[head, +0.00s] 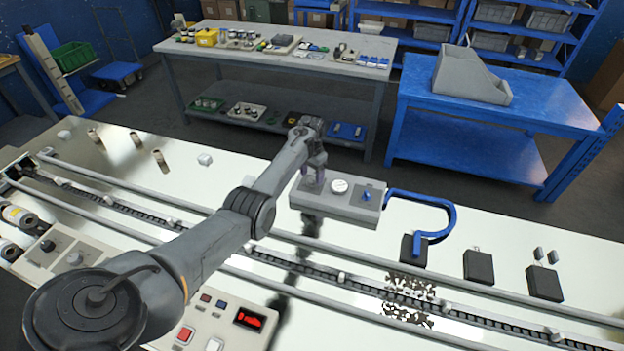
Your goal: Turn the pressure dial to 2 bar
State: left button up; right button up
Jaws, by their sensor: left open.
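A grey box (350,209) sits on the far side of the shiny machine top. On it are a round white gauge (339,186) and a small blue part (366,195). My left gripper (314,176) is open, pointing down over the left end of this box, left of the gauge. A purplish shape shows around its fingertips; I cannot tell whether it is the dial or part of the fingers, or whether they touch anything. The gauge's reading is too small to make out. My right gripper is not in view.
A blue hose (445,210) curves from the box's right side. A conveyor with rails (330,268) crosses the front, and a button panel (215,322) stands nearer. Black blocks (478,267) stand to the right. Several small cylinders (136,140) stand at the left.

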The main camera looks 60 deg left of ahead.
pick_arm(q)
jog(key=shift+f, duration=0.95)
jog(key=c, duration=1)
